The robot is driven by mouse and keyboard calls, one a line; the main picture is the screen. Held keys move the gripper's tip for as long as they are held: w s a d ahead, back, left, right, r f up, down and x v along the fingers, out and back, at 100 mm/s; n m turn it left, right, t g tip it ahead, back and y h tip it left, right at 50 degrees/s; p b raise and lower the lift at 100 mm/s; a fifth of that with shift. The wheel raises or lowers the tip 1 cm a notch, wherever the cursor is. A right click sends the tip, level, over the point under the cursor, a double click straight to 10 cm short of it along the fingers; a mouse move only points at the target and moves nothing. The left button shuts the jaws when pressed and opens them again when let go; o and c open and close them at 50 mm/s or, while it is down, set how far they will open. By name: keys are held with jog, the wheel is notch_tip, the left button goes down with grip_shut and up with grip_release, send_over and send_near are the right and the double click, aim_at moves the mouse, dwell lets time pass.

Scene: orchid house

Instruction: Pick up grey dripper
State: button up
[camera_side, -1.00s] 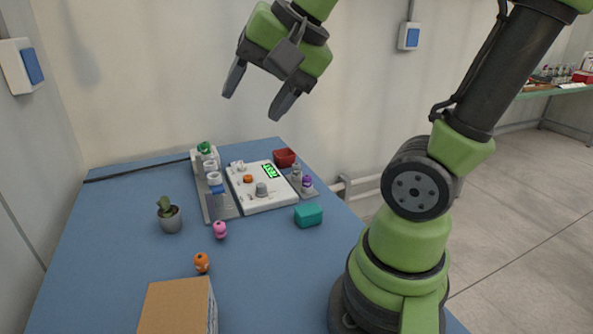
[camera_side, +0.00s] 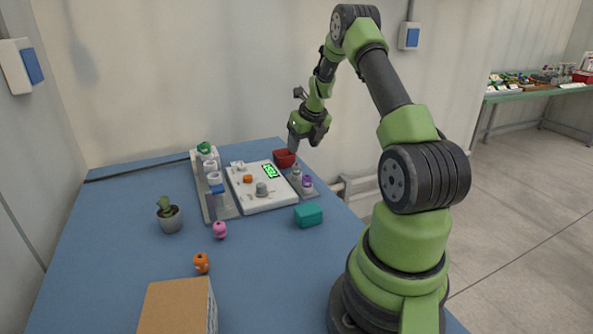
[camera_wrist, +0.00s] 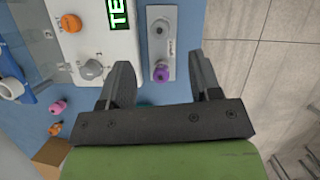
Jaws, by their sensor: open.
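The grey dripper (camera_side: 297,171) stands on a small grey holder plate (camera_side: 312,193) at the right side of the table. A purple-topped dripper (camera_side: 307,182) stands beside it on the same plate. In the wrist view the grey dripper (camera_wrist: 161,28) shows from above, beyond the fingertips, with the purple top (camera_wrist: 161,73) nearer, between the fingers. My gripper (camera_side: 295,143) is above the back right of the table, close to the red bowl in the side view. It is open and empty, its fingers (camera_wrist: 160,62) spread in the wrist view.
A white device with a green display (camera_side: 262,187) sits left of the holder. A red bowl (camera_side: 284,158) is behind it and a teal block (camera_side: 308,215) in front. A rack with several containers (camera_side: 217,205), a cactus (camera_side: 170,218) and a cardboard box (camera_side: 178,306) stand farther left.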

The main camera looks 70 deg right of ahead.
aim_at(297, 165)
jog(key=x, duration=0.8)
jog(key=shift+s+a+f, duration=0.1)
jog(key=shift+f, duration=0.15)
jog(key=c, duration=1)
